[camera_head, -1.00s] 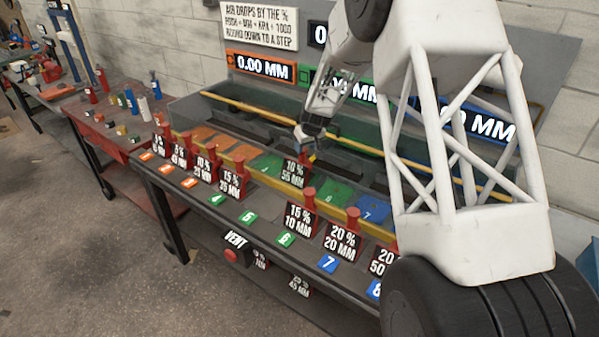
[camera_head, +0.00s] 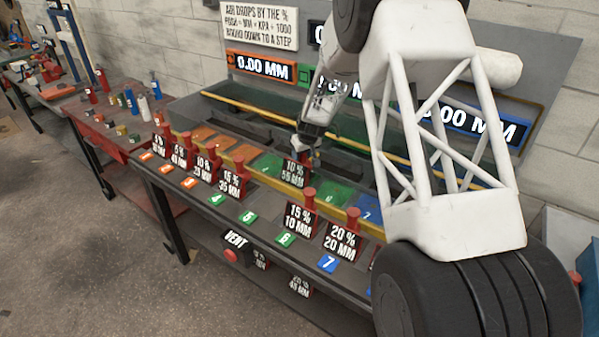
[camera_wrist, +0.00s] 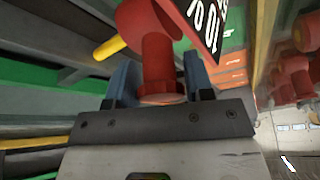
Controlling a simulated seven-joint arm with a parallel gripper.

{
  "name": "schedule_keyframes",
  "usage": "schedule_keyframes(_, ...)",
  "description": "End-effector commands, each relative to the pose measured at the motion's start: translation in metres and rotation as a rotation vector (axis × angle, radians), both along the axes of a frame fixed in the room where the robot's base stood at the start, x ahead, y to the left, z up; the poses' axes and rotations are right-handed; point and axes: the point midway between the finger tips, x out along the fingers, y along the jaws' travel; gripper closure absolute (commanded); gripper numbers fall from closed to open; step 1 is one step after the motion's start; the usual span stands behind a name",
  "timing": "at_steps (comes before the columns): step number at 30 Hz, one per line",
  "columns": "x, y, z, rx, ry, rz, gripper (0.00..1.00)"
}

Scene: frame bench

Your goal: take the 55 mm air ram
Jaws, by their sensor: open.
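The 55 mm air ram is a red post with a round head and a plate reading "10 % 55 MM" (camera_head: 295,173). In the head view it stands upright by the yellow rail, behind the front row of rams. My gripper (camera_head: 306,153) is right above it, pointing down. In the wrist view the red ram (camera_wrist: 157,60) shows between the two blue-grey fingers of my gripper (camera_wrist: 160,82), which are apart. Whether either finger touches it, I cannot tell. Its foot is hidden in the head view.
Other red rams with plates stand along the front row, such as "15 % 10 MM" (camera_head: 299,220) and "20 % 20 MM" (camera_head: 341,240). The yellow rail (camera_head: 262,171) runs close by. Numbered tiles, such as green 5 (camera_head: 247,217), line the front edge. A VENT box (camera_head: 236,247) hangs below.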

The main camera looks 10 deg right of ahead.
Motion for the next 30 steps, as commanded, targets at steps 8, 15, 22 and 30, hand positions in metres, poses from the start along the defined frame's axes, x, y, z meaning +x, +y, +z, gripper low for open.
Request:
schedule_keyframes(8,0.0029,0.0009,-0.0072,-0.001,-0.001,0.0,0.52)
schedule_keyframes(15,0.0028,0.0009,-0.0072,0.0,-0.001,0.0,0.52)
schedule_keyframes(22,0.0027,0.0007,-0.0073,0.0,0.0,0.0,0.55)
schedule_keyframes(30,0.0026,0.0007,-0.0073,0.0,0.0,0.0,0.97)
